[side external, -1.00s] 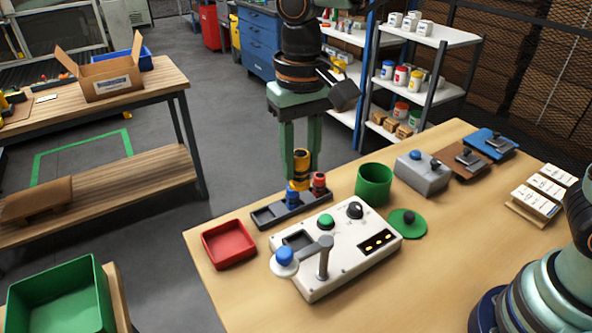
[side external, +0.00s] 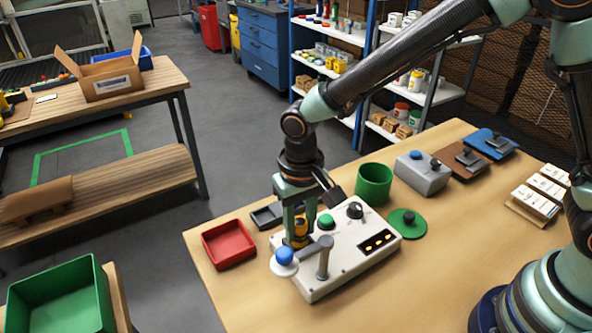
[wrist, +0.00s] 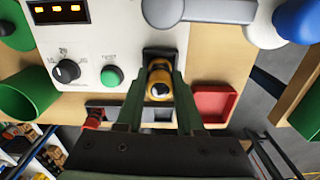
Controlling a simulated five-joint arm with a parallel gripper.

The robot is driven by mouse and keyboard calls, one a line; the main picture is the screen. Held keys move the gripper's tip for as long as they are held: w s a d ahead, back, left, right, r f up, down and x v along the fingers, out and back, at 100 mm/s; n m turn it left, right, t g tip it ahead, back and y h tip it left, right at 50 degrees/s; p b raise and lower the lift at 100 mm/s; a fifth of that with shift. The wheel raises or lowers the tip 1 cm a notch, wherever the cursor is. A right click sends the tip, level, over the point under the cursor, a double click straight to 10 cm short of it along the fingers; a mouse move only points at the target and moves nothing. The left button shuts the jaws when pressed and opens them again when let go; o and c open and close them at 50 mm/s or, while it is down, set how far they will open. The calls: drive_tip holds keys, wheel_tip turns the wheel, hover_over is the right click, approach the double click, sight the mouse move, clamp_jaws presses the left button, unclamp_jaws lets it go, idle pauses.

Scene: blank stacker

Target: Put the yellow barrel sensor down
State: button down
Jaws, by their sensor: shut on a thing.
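My gripper (side external: 298,237) is shut on the yellow barrel sensor (side external: 300,227). It holds the sensor upright over the left part of the white test box (side external: 346,267), at the dark square recess (wrist: 160,52). In the wrist view the yellow sensor (wrist: 159,83) sits between both fingers of my gripper (wrist: 161,98), beside that recess's near edge. I cannot tell whether its lower end is inside the recess or touching. The dark tray (side external: 265,217) is behind the gripper, partly hidden. A red sensor (wrist: 93,119) stands in it.
A lever with a blue knob (side external: 284,257) stands close in front of the gripper. The box has a green button (side external: 326,221) and a black dial (side external: 355,210). A red tray (side external: 229,245) lies left, a green cup (side external: 374,183) behind right.

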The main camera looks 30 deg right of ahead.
sight(301, 221)
drive_tip(key=shift+f, duration=0.3)
drive_tip(key=c, duration=0.5)
unclamp_jaws()
wheel_tip(301, 221, up, 12)
drive_tip(key=r, duration=0.1)
drive_tip(key=shift+s+d+r+n+t, duration=0.15)
drive_tip(key=shift+s+d+r+t, duration=0.9)
drive_tip(key=shift+d, duration=2.55)
drive_tip(key=shift+s+d+r+n+t, duration=0.1)
drive_tip(key=shift+s+d+r+t, duration=0.9)
drive_tip(key=shift+d, duration=2.55)
drive_tip(key=shift+s+d+r+n+t, duration=0.15)
drive_tip(key=shift+s+d+r+t, duration=0.9)
drive_tip(key=shift+d, duration=2.55)
drive_tip(key=shift+s+f+g, duration=0.3)
drive_tip(key=shift+s+f, duration=0.05)
drive_tip(key=shift+f, duration=0.1)
